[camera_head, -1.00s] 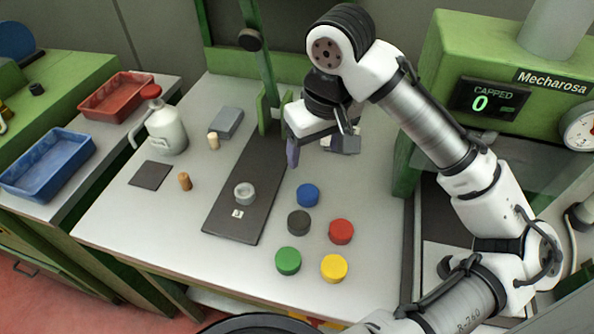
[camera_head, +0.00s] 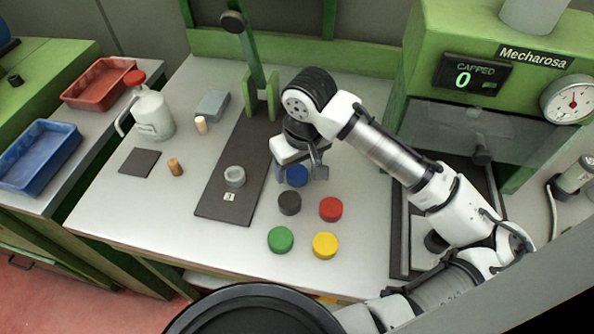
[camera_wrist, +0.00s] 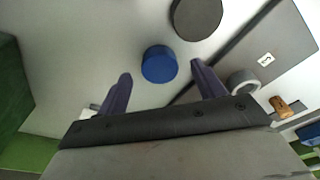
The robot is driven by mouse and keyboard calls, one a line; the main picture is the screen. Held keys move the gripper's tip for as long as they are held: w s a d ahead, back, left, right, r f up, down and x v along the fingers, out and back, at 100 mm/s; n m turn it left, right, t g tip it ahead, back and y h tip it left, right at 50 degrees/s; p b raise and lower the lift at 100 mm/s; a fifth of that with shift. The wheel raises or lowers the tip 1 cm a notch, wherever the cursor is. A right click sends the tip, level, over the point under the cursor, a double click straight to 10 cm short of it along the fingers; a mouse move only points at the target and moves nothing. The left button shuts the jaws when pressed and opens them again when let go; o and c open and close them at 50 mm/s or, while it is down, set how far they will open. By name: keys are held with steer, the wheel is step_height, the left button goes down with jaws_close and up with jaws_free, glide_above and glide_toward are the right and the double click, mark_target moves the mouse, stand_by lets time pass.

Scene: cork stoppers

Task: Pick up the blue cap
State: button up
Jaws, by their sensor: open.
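The blue cap (camera_head: 297,176) stands on the white table, behind the dark grey cap. My gripper (camera_head: 298,174) is open just above and behind it, and partly covers its far side in the head view. In the wrist view the blue cap (camera_wrist: 159,64) lies between the lines of the two fingers, a little beyond the fingertips. My gripper (camera_wrist: 160,72) holds nothing there. I cannot tell the exact height of the fingertips over the cap.
Close by stand a dark grey cap (camera_head: 289,202), a red cap (camera_head: 330,209), a green cap (camera_head: 281,240) and a yellow cap (camera_head: 325,245). A dark strip (camera_head: 222,206) with a grey ring (camera_head: 235,176) lies to the left. The table right of the red cap is clear.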

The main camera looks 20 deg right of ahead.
mark_target(297, 173)
steer(key=shift+w+f, duration=0.15)
steer(key=shift+f, duration=0.7)
steer(key=shift+c, duration=0.4)
steer(key=c, duration=1)
steer(key=shift+r, duration=0.1)
step_height(297, 173, up, 19)
steer(key=shift+r+b, duration=0.1)
steer(key=shift+b, duration=0.75)
steer(key=shift+a, duration=0.1)
